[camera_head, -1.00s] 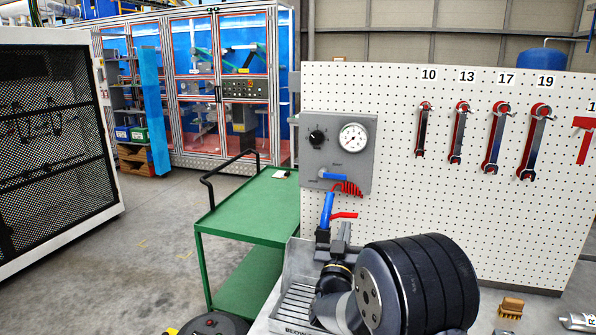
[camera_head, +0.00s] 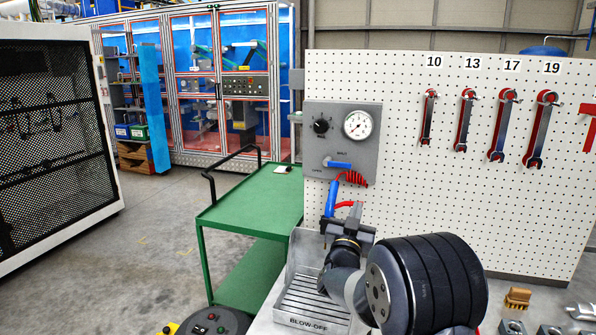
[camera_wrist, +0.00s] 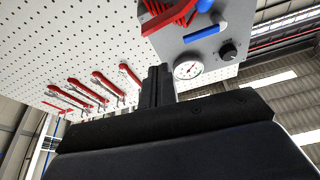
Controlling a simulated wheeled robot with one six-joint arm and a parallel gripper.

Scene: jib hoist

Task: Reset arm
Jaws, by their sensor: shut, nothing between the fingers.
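My gripper (camera_head: 347,226) is low in front of the pegboard, above the blow-off tray (camera_head: 306,322). Its fingers are shut with nothing between them. The wrist view shows the closed fingers (camera_wrist: 158,84) pointing toward the pegboard. In the head view, a blue air gun (camera_head: 331,198) with a red lever (camera_head: 346,204) shows just behind my gripper; its lower part is hidden, and I cannot tell whether they touch. The grey panel (camera_head: 314,150) above has a gauge (camera_head: 357,125), a black knob (camera_head: 321,126), a blue valve handle and a red coiled hose (camera_head: 353,178).
Several red-and-steel wrenches (camera_head: 467,120) hang on the white pegboard (camera_head: 410,190). A green cart (camera_head: 255,205) stands left of the tray. A wooden brush (camera_head: 518,298) lies at the lower right. A mesh-sided cage (camera_head: 55,135) is at far left. Floor between cage and cart is clear.

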